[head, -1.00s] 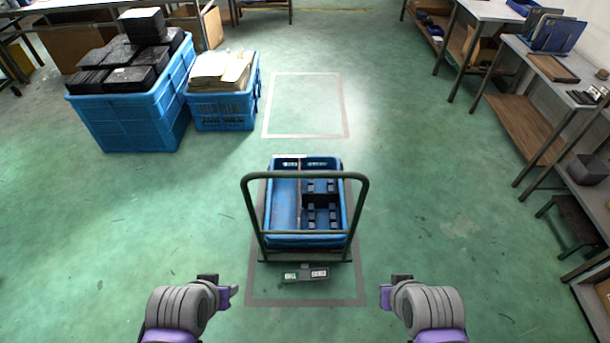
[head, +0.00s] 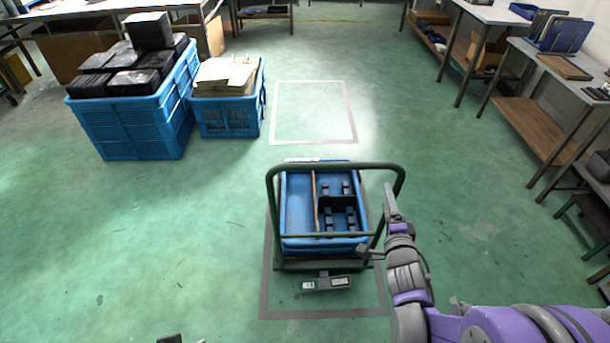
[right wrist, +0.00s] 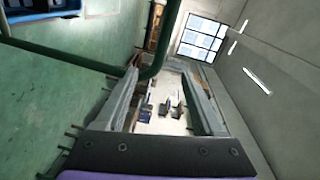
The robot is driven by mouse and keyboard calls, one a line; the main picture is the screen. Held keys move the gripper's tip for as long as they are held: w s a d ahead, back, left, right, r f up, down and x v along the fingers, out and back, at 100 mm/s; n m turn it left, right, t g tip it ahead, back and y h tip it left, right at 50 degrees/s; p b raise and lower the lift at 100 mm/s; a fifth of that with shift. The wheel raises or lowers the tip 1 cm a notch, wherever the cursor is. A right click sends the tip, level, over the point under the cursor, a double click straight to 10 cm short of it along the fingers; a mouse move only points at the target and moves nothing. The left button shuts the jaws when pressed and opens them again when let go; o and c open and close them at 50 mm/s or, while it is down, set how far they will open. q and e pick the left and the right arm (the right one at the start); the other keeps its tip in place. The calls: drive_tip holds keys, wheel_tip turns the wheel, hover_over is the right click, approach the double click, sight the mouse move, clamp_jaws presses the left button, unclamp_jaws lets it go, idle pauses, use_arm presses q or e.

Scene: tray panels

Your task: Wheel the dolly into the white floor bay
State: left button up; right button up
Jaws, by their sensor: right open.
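The dolly has a dark green push handle (head: 335,167) and carries a blue crate (head: 296,205) with black parts in its right side. It stands inside a grey floor outline (head: 325,315). The white floor bay (head: 312,112) is an empty white outline just beyond the dolly. My right gripper (head: 378,225) is open beside the handle's right upright. In the right wrist view, the green handle (right wrist: 150,68) bends close to the left finger of my right gripper (right wrist: 165,80); I cannot tell whether they touch. Only a dark tip of my left gripper (head: 170,339) shows at the bottom edge.
A large blue crate of black blocks (head: 130,125) and a smaller blue crate of papers (head: 228,115) stand left of the bay. Workbenches (head: 560,65) line the right side. Floor between the dolly and the bay is clear.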

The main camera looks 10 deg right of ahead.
sight(373, 166)
drive_tip(key=shift+m+t, duration=0.6)
drive_tip(key=x, duration=0.4)
drive_tip(key=a+x, duration=0.1)
drive_tip(key=x, duration=0.4)
drive_tip(key=f+x, duration=0.1)
drive_tip(key=x, duration=0.3)
drive_tip(key=shift+w+a, duration=0.25)
drive_tip(key=shift+w, duration=0.3)
clamp_jaws()
